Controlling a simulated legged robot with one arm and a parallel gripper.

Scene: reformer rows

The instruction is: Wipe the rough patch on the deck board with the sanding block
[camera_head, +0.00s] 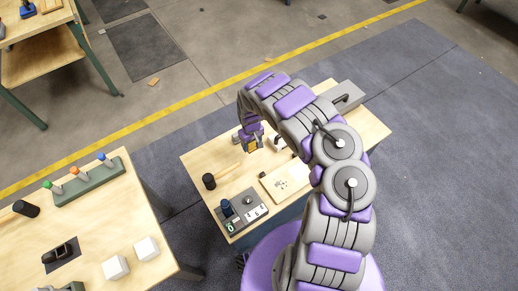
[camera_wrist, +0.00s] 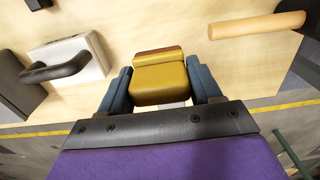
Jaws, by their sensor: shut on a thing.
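The sanding block shows in the wrist view (camera_wrist: 159,78) as a yellow block with a reddish-brown far edge. My gripper (camera_wrist: 160,88) has a blue finger on each side of it and is shut on it. In the head view my gripper (camera_head: 252,141) holds the block over the far left part of the small bench. The deck board (camera_head: 272,190) is a pale plank nearer the middle of the bench, right of the control box. Its rough patch (camera_head: 284,183) shows as dark specks. The gripper is apart from the board. The board cannot be made out in the wrist view.
A black-headed mallet (camera_head: 209,181) lies at the bench's left, and a control box (camera_head: 243,212) at the near left. A white block with a black handle (camera_wrist: 88,65) sits close to the gripper. A grey box (camera_head: 346,93) stands at the far right. Another table (camera_head: 90,222) is at left.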

